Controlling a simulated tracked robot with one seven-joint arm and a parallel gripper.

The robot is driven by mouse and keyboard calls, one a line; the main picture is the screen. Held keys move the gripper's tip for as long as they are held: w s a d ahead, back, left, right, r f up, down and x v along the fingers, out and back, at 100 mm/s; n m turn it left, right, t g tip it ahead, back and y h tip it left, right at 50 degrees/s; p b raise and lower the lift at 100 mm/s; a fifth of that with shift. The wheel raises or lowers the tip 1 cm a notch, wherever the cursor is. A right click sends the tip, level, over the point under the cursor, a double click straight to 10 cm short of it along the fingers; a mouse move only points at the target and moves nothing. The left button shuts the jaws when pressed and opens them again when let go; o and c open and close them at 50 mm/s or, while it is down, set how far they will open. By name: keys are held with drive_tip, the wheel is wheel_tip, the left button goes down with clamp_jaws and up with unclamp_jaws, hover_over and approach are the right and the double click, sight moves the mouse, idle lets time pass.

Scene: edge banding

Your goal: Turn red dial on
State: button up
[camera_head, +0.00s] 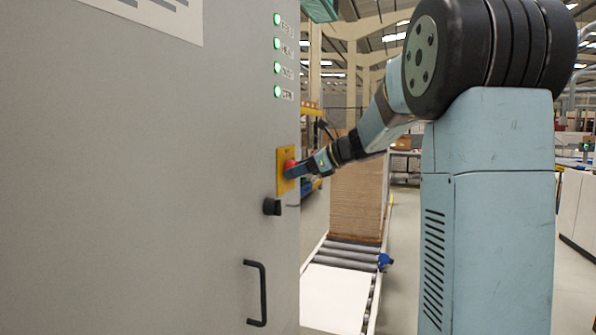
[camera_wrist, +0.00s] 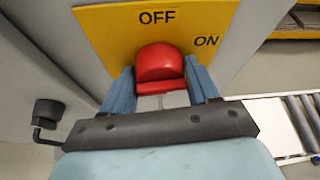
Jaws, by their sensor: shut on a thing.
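The red dial (camera_wrist: 160,64) sits on a yellow plate (camera_wrist: 100,27) marked OFF at the top and ON to the upper right. In the wrist view the dial's raised part lies below the OFF mark. In the head view the red dial (camera_head: 289,164) and yellow plate (camera_head: 282,182) are on the grey cabinet's right part. My gripper (camera_wrist: 162,86) has its two blue fingers on either side of the dial, shut on it. It also shows in the head view (camera_head: 296,170), reaching in from the right. The fingers hide the dial's sides.
The grey cabinet (camera_head: 150,180) fills the left, with several lit green lamps (camera_head: 277,55) above. A black knob (camera_head: 271,206) and a black handle (camera_head: 257,293) stick out below the plate. A roller conveyor (camera_head: 347,252) with stacked boards (camera_head: 356,195) stands behind, to the right.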

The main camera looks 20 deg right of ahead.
drive_tip(key=shift+m+g, duration=0.5)
drive_tip(key=shift+m, duration=0.1)
drive_tip(key=shift+w+y, duration=0.1)
drive_tip(key=shift+y, duration=0.2)
drive_tip(key=o, duration=1)
drive_tip(key=shift+d, duration=0.1)
drive_tip(key=v, duration=1.3)
drive_tip(key=shift+s+d+r, duration=0.15)
drive_tip(key=shift+s+d, duration=0.1)
